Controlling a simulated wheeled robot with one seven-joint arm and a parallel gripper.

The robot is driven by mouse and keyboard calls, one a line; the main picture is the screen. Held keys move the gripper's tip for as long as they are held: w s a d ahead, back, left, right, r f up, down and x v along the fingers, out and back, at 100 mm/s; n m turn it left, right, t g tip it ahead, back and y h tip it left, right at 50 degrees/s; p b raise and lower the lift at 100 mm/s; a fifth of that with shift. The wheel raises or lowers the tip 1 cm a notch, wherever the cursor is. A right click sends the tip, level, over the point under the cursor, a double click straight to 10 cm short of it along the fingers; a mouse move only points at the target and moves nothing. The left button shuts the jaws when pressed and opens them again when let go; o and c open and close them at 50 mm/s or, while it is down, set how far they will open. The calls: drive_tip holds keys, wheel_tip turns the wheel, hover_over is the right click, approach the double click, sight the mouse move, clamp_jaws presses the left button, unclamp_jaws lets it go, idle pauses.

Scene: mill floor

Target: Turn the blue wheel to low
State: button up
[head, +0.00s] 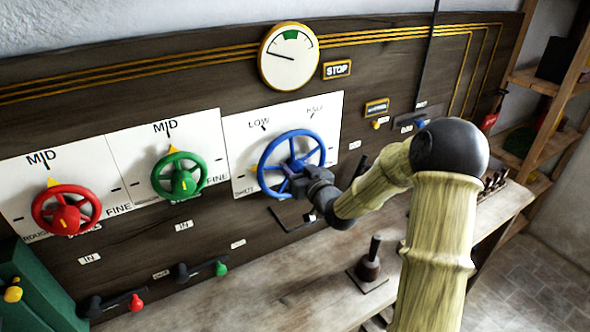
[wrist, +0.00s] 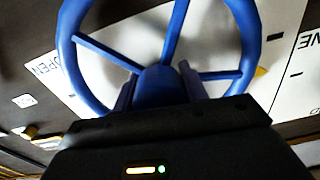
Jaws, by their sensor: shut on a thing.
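The blue wheel (head: 294,166) is mounted on a white plate (head: 237,150) on the dark wooden panel. LOW is printed at the plate's upper left, and a partly legible label is at its upper right. My gripper (head: 306,186) is at the wheel's centre from the lower right. In the wrist view my gripper (wrist: 160,90) has its fingers on either side of the blue hub (wrist: 158,82), shut on it. A small yellow mark (wrist: 261,72) shows beside the rim in the wrist view.
Left of it are a green wheel (head: 180,176) and a red wheel (head: 66,210), both with yellow pointers at MID. A round gauge (head: 289,57) hangs above, its needle pointing left. Levers and a dark knob (head: 369,266) stand below. A wooden shelf (head: 545,110) is at the right.

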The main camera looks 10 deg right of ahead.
drive_tip(key=m, duration=0.4)
drive_tip(key=shift+m, duration=0.3)
drive_tip(key=m, duration=0.4)
drive_tip(key=shift+m, duration=0.3)
drive_tip(key=o, duration=1)
drive_tip(key=shift+s, duration=0.1)
drive_tip(key=b+v, duration=0.8)
drive_tip(key=v, duration=0.9)
drive_tip(key=shift+s+f+b, duration=0.15)
drive_tip(key=shift+f+b, duration=0.1)
drive_tip(key=shift+b, duration=0.05)
